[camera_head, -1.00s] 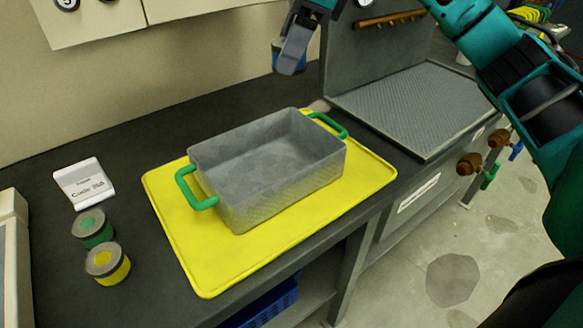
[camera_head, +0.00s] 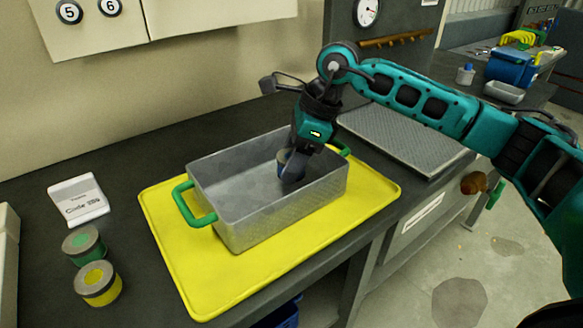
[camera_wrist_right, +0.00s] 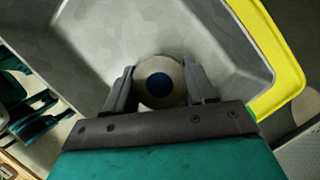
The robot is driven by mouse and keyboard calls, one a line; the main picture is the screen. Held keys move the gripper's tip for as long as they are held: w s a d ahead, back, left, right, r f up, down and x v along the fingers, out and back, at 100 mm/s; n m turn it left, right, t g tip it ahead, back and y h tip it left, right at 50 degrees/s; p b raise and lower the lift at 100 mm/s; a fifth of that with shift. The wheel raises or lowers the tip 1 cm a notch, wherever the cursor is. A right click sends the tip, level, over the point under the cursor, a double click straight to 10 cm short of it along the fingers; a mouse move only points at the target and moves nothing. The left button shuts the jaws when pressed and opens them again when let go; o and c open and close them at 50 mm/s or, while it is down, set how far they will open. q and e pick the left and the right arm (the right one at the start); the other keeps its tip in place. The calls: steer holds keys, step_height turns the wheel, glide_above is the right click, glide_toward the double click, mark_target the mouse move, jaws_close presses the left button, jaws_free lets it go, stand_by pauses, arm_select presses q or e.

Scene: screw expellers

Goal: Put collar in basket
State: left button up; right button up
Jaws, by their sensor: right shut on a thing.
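The basket (camera_head: 219,179) is a grey metal tub with green handles, standing on a yellow mat (camera_head: 186,279). My right gripper (camera_head: 291,170) reaches down into it near its right end. It is shut on a round collar (camera_head: 283,157), whose grey rim and a bluish part show beside the finger. In the right wrist view the collar (camera_wrist_right: 160,84) sits between both fingers, a pale grey disc with a dark blue centre, above the basket's grey floor (camera_wrist_right: 130,30). I cannot tell whether the collar touches that floor. My left gripper is not in view.
Two more collars, one with a green band (camera_head: 84,245) and one with a yellow band (camera_head: 98,284), stand at the left. A white label card (camera_head: 78,200) is behind them. A ribbed metal tray (camera_head: 405,137) lies right of the basket.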

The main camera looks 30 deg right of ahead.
steer(key=shift+f, duration=0.9)
steer(key=shift+f, duration=0.1)
steer(key=o, duration=1.2)
steer(key=shift+f, duration=0.1)
steer(key=shift+r, duration=0.3)
steer(key=p+v, duration=0.1)
steer(key=v, duration=1)
steer(key=shift+d+r, duration=0.25)
steer(key=shift+r, duration=0.1)
steer(key=shift+s+f, duration=0.1)
steer(key=shift+s, duration=0.05)
